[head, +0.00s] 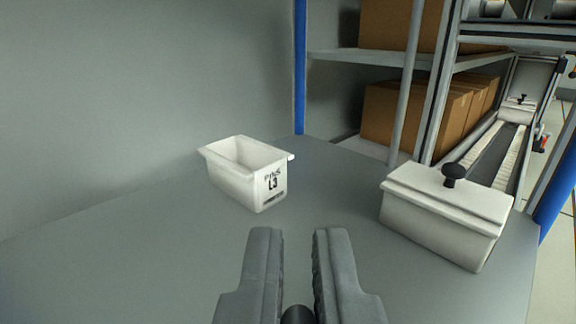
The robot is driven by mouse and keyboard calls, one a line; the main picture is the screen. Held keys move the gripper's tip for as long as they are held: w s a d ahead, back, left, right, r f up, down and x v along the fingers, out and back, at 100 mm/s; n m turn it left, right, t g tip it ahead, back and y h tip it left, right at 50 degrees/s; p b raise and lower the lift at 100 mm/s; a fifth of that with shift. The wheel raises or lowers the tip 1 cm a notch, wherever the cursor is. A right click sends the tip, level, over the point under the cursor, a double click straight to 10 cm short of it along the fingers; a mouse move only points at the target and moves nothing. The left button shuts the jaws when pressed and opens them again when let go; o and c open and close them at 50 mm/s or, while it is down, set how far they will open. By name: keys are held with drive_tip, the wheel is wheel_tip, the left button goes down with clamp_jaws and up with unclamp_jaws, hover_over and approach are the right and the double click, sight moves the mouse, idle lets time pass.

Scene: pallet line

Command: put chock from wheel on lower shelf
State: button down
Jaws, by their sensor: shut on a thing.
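My gripper (297,240) is at the bottom middle, over a grey flat surface (130,265). Its two dark grey fingers stand apart, shut on a small dark round piece (296,315) low between them. Only the top of this piece shows; the rest is below the picture edge, so I cannot tell whether it is part of the chock. No wheel shows. I cannot tell whether the grey surface is the lower shelf.
An open white bin (228,182) marked L3 stands ahead to the left. A lidded white bin (432,232) with a black knob stands right. Bare surface lies between them. Blue posts, a rack with cardboard boxes (425,115) and a conveyor (497,150) are behind.

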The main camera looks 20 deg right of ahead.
drive_tip(key=w+d+f, duration=0.1)
drive_tip(key=w+d, duration=0.1)
drive_tip(key=w, duration=0.3)
drive_tip(key=w+d+f, duration=0.2)
drive_tip(key=w+d, duration=0.1)
drive_tip(key=w, duration=0.3)
drive_tip(key=shift+w+d+f, duration=0.15)
drive_tip(key=shift+w+f, duration=0.05)
drive_tip(key=shift+f, duration=0.05)
drive_tip(key=c, duration=1.5)
unclamp_jaws()
drive_tip(key=shift+f, duration=0.1)
drive_tip(key=v, duration=1.2)
